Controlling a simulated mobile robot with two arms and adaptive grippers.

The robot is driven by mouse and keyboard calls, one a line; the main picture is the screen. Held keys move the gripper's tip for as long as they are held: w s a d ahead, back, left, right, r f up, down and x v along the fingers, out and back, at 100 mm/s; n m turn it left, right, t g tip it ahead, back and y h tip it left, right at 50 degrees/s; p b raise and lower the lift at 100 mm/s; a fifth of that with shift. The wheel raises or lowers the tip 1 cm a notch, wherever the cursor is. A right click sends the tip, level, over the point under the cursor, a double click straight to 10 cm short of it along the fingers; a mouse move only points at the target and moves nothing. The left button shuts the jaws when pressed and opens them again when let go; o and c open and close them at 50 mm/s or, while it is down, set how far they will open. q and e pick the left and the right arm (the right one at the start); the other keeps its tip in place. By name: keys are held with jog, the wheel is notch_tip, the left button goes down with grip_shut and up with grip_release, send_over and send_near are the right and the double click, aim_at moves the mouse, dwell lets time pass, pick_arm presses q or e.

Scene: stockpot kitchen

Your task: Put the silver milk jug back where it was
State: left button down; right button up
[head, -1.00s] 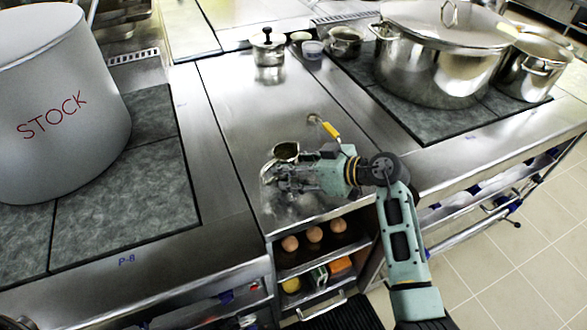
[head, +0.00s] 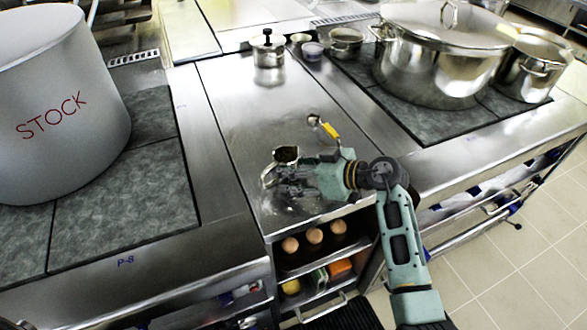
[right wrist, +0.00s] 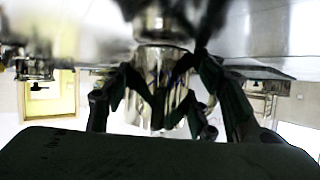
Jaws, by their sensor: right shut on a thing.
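The silver milk jug (head: 268,176) is over the front part of the steel counter between the two hob areas. Its open top faces the camera and looks dark inside. My right gripper (head: 285,180) comes in from the right and is shut on the jug. In the right wrist view the shiny jug (right wrist: 160,85) sits between the two dark fingers of the right gripper (right wrist: 163,100). I cannot tell whether the jug's base touches the counter. My left gripper is not in view.
A yellow-handled utensil (head: 330,131) lies just behind my right gripper. A lidded steel pot (head: 268,58) and small bowls stand at the back. The STOCK pot (head: 60,110) is left, a large stockpot (head: 440,70) right. Eggs (head: 314,235) sit on a shelf below.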

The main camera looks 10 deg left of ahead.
jog(key=shift+s+f, duration=0.1)
jog(key=shift+f, duration=0.25)
jog(key=shift+s+d+f, duration=0.15)
jog(key=shift+s+f, duration=0.1)
jog(key=shift+f, duration=0.4)
jog(key=o, duration=1.4)
jog(key=shift+w+f, duration=0.1)
jog(key=shift+f, duration=0.05)
jog(key=shift+c, duration=0.2)
jog(key=v, duration=0.3)
jog(key=r+v, duration=0.1)
jog(key=v, duration=0.7)
jog(key=shift+w+a+r, duration=0.2)
jog(key=shift+w+a, duration=0.05)
jog(key=shift+a, duration=0.1)
jog(key=shift+s+d+r, duration=0.15)
jog(key=shift+d+r, duration=0.2)
jog(key=shift+d, duration=0.05)
jog(key=shift+r, duration=0.1)
